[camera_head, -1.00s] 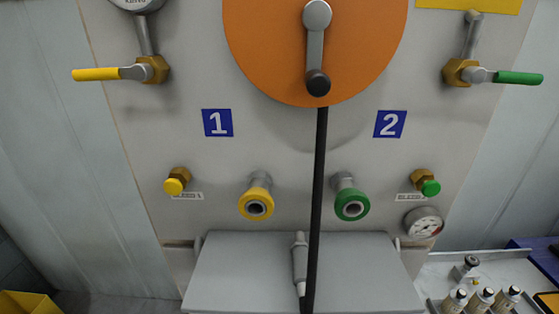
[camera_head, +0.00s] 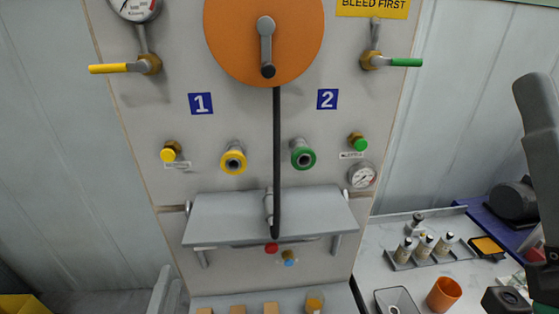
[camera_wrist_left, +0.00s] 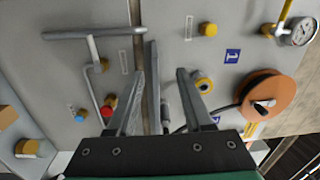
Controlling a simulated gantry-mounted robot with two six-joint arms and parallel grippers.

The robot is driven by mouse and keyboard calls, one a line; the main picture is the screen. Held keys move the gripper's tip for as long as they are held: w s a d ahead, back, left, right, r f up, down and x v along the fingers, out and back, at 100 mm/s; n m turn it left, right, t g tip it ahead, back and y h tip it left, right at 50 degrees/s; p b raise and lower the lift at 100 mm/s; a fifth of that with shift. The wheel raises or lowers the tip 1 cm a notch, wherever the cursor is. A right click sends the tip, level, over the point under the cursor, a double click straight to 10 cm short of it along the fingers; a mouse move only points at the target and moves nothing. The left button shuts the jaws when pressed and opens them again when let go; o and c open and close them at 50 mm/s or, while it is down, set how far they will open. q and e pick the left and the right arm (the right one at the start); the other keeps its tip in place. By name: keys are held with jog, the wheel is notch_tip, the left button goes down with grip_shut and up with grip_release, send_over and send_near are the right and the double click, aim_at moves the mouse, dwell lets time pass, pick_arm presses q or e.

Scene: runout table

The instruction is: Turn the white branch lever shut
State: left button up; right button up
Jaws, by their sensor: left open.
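I cannot make out a white lever in either view. On the grey panel (camera_head: 225,125), a yellow lever (camera_head: 109,68) and a green lever (camera_head: 406,62) both lie level on brass valves, pointing outward. Beneath the fold-down shelf (camera_head: 215,222) are a red knob (camera_head: 271,248) and a blue knob (camera_head: 290,259); the red knob (camera_wrist_left: 108,104) and blue knob (camera_wrist_left: 81,115) also show in the left wrist view.
An orange reel (camera_head: 240,60) has a black hose (camera_head: 277,140) hanging over the shelf. Yellow (camera_head: 233,161) and green (camera_head: 303,157) couplings stick out. A side bench at right holds bottles (camera_head: 424,245) and an orange cup (camera_head: 443,294). A dark arm of mine crosses the right edge.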

pick_arm(q)
notch_tip(320, 180, up, 25)
jog(key=s+n+t+p, duration=0.2)
jog(key=n+t+p, duration=0.1)
jog(key=n+t, duration=0.2)
jog(key=s+d+r+n+t+h, duration=0.1)
jog(key=s+r+n+t+h, duration=0.45)
jog(key=r, duration=0.95)
notch_tip(320, 180, down, 24)
jog(key=s+d+n+g+b, duration=0.1)
jog(key=n+b, duration=0.3)
jog(key=b, duration=1.9)
jog(key=shift+s+f+y, duration=0.2)
jog(key=shift+s+y, duration=0.25)
jog(key=shift+s, duration=0.2)
